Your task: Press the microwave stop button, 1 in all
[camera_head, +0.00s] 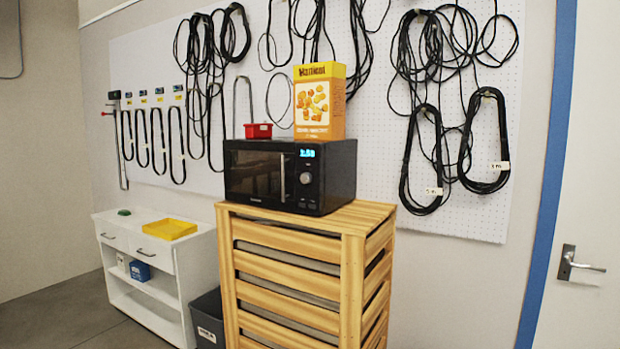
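A black microwave (270,176) stands on top of a slatted wooden cabinet (290,265). Its door is closed, with a silver vertical handle (282,178) at the door's right edge. The control panel (308,182) is to the right of the handle, with a lit blue display (307,153) at its top and a round knob (306,178) below. Small controls show under the knob, but they are too small to tell which one is the stop button. My gripper is not in view.
A yellow-orange box (319,102) and a small red bin (258,131) sit on the microwave. A white shelf unit (160,270) with a yellow tray (169,229) and a dark bin (208,318) stand to the left. A door (585,180) is at the right.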

